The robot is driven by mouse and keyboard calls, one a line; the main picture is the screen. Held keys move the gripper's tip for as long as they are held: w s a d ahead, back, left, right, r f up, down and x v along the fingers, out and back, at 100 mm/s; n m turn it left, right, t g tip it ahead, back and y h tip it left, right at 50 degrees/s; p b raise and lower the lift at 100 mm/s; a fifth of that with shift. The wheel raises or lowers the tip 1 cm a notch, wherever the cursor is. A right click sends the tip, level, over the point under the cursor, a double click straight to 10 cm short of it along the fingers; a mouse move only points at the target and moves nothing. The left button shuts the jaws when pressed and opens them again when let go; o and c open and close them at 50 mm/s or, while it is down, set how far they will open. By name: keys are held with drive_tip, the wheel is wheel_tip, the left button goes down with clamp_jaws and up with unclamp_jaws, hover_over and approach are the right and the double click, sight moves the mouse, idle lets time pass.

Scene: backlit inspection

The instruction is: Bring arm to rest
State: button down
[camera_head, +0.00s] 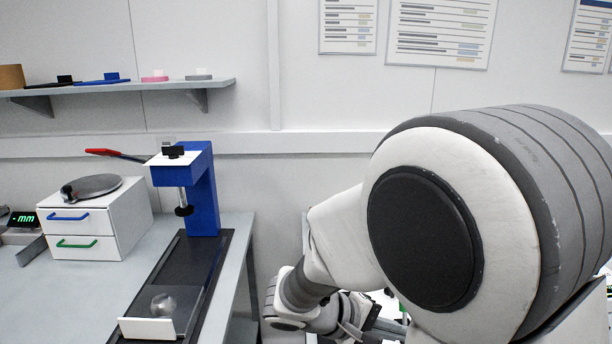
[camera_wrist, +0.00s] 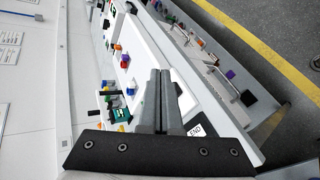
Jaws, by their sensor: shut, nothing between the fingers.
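My arm fills the right half of the head view, with its large white and grey link near the camera and its far end low, right of the bench's edge. My gripper shows in the wrist view (camera_wrist: 159,72); its two dark fingers are together with nothing between them. Beyond the fingers lies a white work surface (camera_wrist: 150,60) with several small coloured parts on it. The fingers appear apart from that surface, though the exact gap cannot be told. In the head view the fingertips are hidden or too small to make out.
In the head view a blue press-like stand (camera_head: 202,195) rises from a dark track on the grey bench (camera_head: 85,290). A white drawer unit (camera_head: 98,220) stands left of it. A shelf (camera_head: 130,86) hangs on the wall. The wrist view shows open floor (camera_wrist: 290,25) beyond a yellow line.

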drive_tip(key=s+a+r+m+t+y+p, duration=0.2)
drive_tip(key=s+r+m+y, duration=0.3)
drive_tip(key=s+r+y, duration=0.6)
drive_tip(key=shift+s+r+m+t, duration=0.4)
drive_tip(key=shift+s, duration=0.75)
drive_tip(key=shift+a, duration=0.1)
